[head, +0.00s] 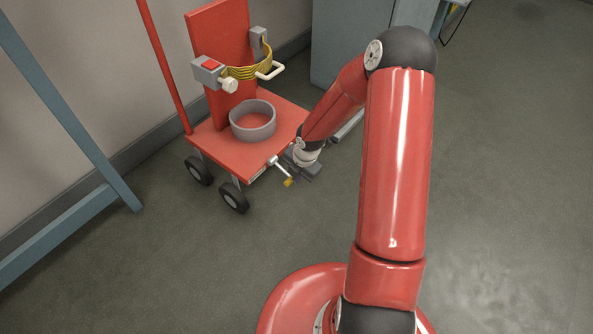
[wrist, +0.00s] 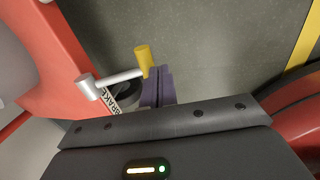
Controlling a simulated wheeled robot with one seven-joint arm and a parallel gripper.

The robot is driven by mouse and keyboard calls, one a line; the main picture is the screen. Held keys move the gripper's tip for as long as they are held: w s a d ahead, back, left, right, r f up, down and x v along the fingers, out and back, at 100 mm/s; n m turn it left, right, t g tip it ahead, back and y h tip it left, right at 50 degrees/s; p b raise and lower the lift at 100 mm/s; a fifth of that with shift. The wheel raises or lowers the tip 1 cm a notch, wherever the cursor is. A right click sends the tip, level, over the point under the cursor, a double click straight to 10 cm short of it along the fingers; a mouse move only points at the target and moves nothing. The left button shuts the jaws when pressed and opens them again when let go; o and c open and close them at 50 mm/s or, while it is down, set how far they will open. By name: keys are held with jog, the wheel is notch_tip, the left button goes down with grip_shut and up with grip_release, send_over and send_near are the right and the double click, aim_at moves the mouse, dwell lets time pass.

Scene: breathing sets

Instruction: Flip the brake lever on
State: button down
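The brake lever (head: 280,172) sticks out from the front edge of the red cart's base, with a yellow knob (head: 288,182) at its end. In the wrist view the lever's silver hub (wrist: 88,86), pale rod (wrist: 120,78) and yellow knob (wrist: 144,59) show beside a BRAKE label (wrist: 110,97). My gripper (wrist: 158,85) has its dark purplish fingers together, with nothing seen between them. They are just right of the knob and rod; I cannot tell whether they touch. In the head view my gripper (head: 306,171) is right of the lever, low by the cart.
The red cart (head: 220,137) stands on black wheels and carries a grey ring (head: 253,120), a yellow strap loop (head: 248,72) and an upright back panel. A blue-grey frame (head: 70,110) stands at left, a grey cabinet (head: 340,40) behind. The floor in front is clear.

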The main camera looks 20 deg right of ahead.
jog(key=shift+f, duration=0.6)
dwell(0.3)
